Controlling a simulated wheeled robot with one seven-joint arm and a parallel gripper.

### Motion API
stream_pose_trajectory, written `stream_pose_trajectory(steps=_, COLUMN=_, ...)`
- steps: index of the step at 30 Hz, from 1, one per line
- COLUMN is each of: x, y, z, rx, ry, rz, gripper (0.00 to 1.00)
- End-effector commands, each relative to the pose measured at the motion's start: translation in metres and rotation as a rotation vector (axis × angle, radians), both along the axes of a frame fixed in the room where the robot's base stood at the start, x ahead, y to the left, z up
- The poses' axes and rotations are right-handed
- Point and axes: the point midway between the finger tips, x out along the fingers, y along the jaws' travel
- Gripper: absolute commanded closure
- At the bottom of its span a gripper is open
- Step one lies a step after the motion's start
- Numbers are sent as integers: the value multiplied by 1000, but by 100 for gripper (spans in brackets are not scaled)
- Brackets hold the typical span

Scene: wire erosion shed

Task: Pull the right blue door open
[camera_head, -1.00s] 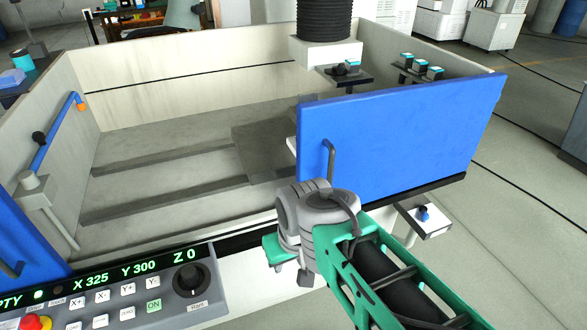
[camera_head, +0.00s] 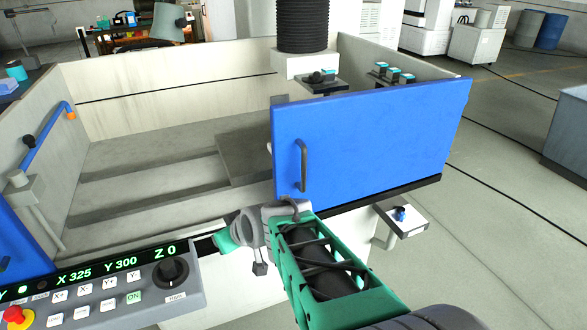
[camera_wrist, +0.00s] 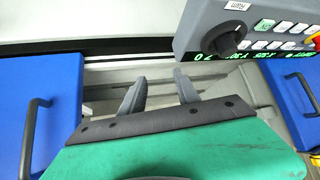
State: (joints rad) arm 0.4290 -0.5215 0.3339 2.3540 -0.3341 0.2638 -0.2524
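The right blue door (camera_head: 375,130) stands at the right of the machine's front opening, with a dark vertical bar handle (camera_head: 302,165) near its left edge. In the wrist view, turned upside down, this door (camera_wrist: 62,75) is at the left and its handle (camera_wrist: 28,135) faces the camera's side. My gripper (camera_wrist: 160,90) is open and empty, its two grey fingers apart over the gap between the doors. In the head view it is below and left of the handle, not touching it; its fingers are hidden there.
The left blue door (camera_head: 20,240) is at the far left, with a wide gap between the doors. A control panel (camera_head: 110,285) with a dial stands in front of the gap, close to my gripper. A small shelf (camera_head: 402,219) juts out below the right door.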

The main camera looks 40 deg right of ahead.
Motion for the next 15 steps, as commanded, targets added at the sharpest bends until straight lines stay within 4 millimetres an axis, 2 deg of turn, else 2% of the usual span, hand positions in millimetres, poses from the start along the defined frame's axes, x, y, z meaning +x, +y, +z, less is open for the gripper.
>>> stream_pose_trajectory(steps=1, x=16, y=-38, z=-8, rx=0, ry=-118, rz=-55, gripper=62)
stream_pose_trajectory(steps=2, x=25, y=-60, z=-3, rx=-8, ry=-207, rz=-85, gripper=62)
stream_pose_trajectory(steps=3, x=32, y=-91, z=4, rx=-25, ry=-321, rz=-134, gripper=62)
stream_pose_trajectory(steps=4, x=34, y=-114, z=11, rx=-42, ry=-402, rz=-176, gripper=62)
stream_pose_trajectory(steps=6, x=26, y=-166, z=27, rx=-88, ry=-564, rz=-284, gripper=62)
stream_pose_trajectory(steps=9, x=3, y=-220, z=45, rx=-153, ry=-718, rz=-416, gripper=62)
stream_pose_trajectory(steps=12, x=-11, y=-245, z=56, rx=-189, ry=-790, rz=-485, gripper=62)
stream_pose_trajectory(steps=15, x=-6, y=-253, z=60, rx=-195, ry=-804, rz=-496, gripper=62)
